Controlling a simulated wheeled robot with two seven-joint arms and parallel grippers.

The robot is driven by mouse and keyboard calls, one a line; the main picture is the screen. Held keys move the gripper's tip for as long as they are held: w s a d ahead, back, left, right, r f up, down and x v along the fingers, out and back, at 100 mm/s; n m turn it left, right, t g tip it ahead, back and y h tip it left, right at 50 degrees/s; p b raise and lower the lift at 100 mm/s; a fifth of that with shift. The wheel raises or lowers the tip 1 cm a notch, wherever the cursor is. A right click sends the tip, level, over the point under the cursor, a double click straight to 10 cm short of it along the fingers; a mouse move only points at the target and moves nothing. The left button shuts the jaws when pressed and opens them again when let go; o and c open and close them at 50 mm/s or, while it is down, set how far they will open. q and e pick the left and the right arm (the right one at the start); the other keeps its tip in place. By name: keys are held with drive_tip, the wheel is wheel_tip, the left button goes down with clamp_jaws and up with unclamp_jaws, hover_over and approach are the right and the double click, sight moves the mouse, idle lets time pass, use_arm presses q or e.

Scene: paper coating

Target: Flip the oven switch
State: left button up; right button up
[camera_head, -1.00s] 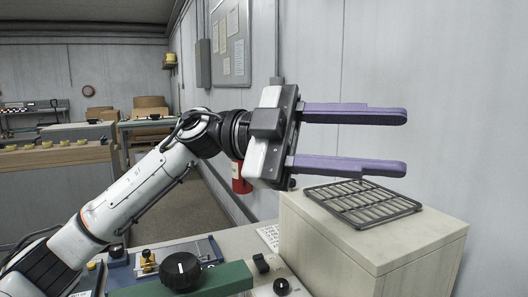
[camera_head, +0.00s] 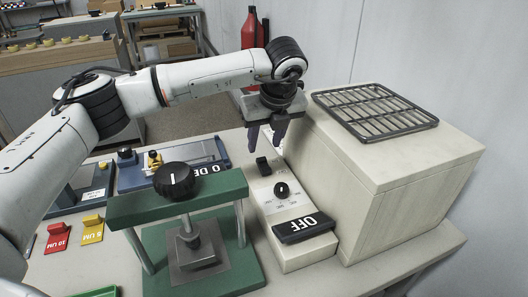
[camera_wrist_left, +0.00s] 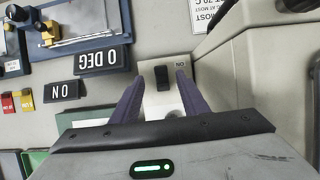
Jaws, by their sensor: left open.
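The black rocker switch (camera_head: 263,166) sits at the far end of the pale control panel (camera_head: 262,200), beside the beige oven box (camera_head: 365,180). A round black knob (camera_head: 282,190) and a black OFF sign (camera_head: 303,229) are nearer on the panel. My left gripper (camera_head: 264,149) points down above the switch, its purple fingers open and empty. My right gripper is not in view.
A dark wire rack (camera_head: 375,110) lies on the oven box, close to the right of my gripper. A green press frame (camera_head: 180,205) with a black knob stands left of the panel. A blue device (camera_head: 190,178) is behind it. A red bottle (camera_head: 254,35) is at the back.

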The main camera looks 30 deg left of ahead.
sight(261, 158)
use_arm(q)
drive_tip(key=p+x, duration=0.1)
drive_tip(key=x, duration=0.5)
drive_tip(key=shift+w+f, duration=0.1)
drive_tip(key=shift+f, duration=0.25)
